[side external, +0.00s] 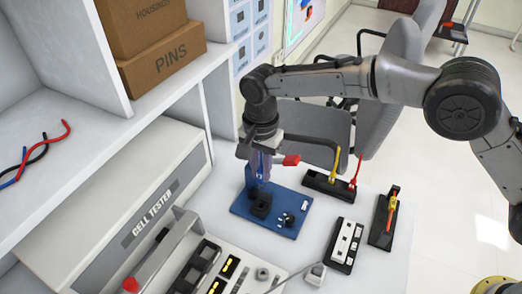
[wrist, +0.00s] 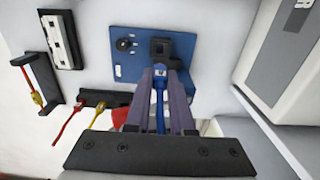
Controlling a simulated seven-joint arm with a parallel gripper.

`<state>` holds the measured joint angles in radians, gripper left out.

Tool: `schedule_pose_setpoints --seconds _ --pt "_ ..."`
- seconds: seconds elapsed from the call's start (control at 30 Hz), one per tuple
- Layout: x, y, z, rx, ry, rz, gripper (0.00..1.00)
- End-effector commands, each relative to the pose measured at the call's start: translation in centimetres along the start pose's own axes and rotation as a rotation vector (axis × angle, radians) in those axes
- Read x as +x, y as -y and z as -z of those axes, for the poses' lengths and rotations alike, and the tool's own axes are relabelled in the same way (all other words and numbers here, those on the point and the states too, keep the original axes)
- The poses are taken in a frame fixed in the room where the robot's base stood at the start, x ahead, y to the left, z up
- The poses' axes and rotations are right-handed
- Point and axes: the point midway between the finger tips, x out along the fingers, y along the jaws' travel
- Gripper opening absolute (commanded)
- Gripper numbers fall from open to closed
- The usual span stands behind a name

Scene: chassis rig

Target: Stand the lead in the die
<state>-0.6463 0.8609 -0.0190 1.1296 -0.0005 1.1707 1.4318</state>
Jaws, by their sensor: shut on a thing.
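A blue lead (wrist: 160,85) is held upright between the two purple-grey fingers of my gripper (wrist: 161,74). In the side view my gripper (side external: 259,178) points down over the back part of the blue board (side external: 285,228). The die, a black block with a square opening (side external: 261,208), stands on that board just in front of and below the fingertips. In the wrist view the die (wrist: 162,48) shows just beyond the fingertips, its opening clear. The lead's end looks close to the die's near edge. I cannot tell whether they touch.
A black rack (side external: 328,186) holds yellow and red leads. Beside the board are a white-topped block (side external: 345,245) and a black holder with a yellow-red tool (side external: 389,218). A red piece (side external: 291,160) is beside my gripper. The cell tester (side external: 130,220) stands left.

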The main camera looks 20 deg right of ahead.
Motion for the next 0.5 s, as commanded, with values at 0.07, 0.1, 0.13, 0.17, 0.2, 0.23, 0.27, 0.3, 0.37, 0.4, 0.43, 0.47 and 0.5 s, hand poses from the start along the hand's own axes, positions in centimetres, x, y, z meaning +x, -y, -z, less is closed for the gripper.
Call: schedule_pose_setpoints --seconds 0.07,0.1,0.13,0.17,0.2,0.23,0.27,0.3,0.37,0.4,0.43,0.47,0.5 --pt "0.71 0.01 0.0 0.0 0.0 0.001 0.0" --pt "0.89 0.0 0.01 0.0 0.0 0.001 0.0" --pt "0.97 0.0 0.01 0.0 0.0 0.001 0.0" --pt "1.01 0.0 0.01 0.0 0.0 0.001 0.0" --pt "1.02 0.0 0.01 0.0 0.0 0.001 0.0" --pt "1.01 0.0 0.01 0.0 0.0 0.001 0.0" --pt "1.01 0.01 0.01 0.0 0.0 0.001 0.0" --pt "1.0 0.01 0.01 0.0 0.0 0.001 0.0" --pt "0.99 0.01 0.01 0.0 0.0 0.001 0.0" --pt "0.98 0.01 0.0 0.0 0.0 0.001 0.0" --pt "0.98 0.01 0.0 0.0 0.0 0.001 0.0" --pt "0.97 0.01 -0.01 0.0 0.0 0.001 0.0" --pt "0.97 0.01 -0.03 0.0 0.0 0.001 0.0"
